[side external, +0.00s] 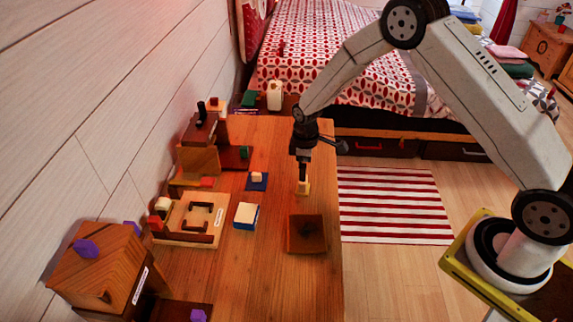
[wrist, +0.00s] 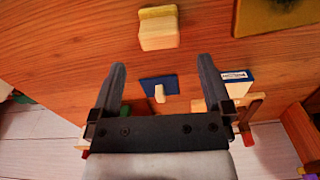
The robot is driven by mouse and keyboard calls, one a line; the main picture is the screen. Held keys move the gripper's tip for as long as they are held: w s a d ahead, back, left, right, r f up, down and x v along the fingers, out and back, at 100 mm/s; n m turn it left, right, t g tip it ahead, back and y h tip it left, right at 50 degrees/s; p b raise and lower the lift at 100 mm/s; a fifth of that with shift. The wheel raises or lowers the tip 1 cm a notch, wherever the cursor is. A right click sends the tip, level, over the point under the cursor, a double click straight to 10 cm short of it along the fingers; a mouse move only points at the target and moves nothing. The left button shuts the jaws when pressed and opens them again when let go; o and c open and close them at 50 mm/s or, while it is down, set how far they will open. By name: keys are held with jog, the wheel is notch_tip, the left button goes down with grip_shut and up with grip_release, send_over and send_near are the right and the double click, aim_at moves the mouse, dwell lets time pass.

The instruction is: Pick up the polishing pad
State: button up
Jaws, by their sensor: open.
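A small cream block with a yellow layer (side external: 303,189), which may be the polishing pad, sits on the wooden table near its right edge. It also shows at the top of the wrist view (wrist: 158,33). My gripper (side external: 303,176) points down close above this block in the side view; I cannot tell whether they touch. In the wrist view my gripper (wrist: 160,65) is open, with nothing held. A blue square with a cream knob (side external: 257,181) lies to the left of the block. It appears between the fingers in the wrist view (wrist: 159,88).
A blue and white box (side external: 246,216) and a square brown tray (side external: 306,248) stand nearer the camera on the table (side external: 265,275). A wooden tray with dark pieces (side external: 180,238) and wooden stands are along the wall. Bare tabletop lies around the block.

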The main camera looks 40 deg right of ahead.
aim_at(303, 184)
jog(key=shift+f, duration=1.4)
jog(key=shift+f, duration=2.6)
jog(key=c, duration=1.2)
jog(key=shift+o, duration=0.2)
jog(key=shift+r, duration=0.15)
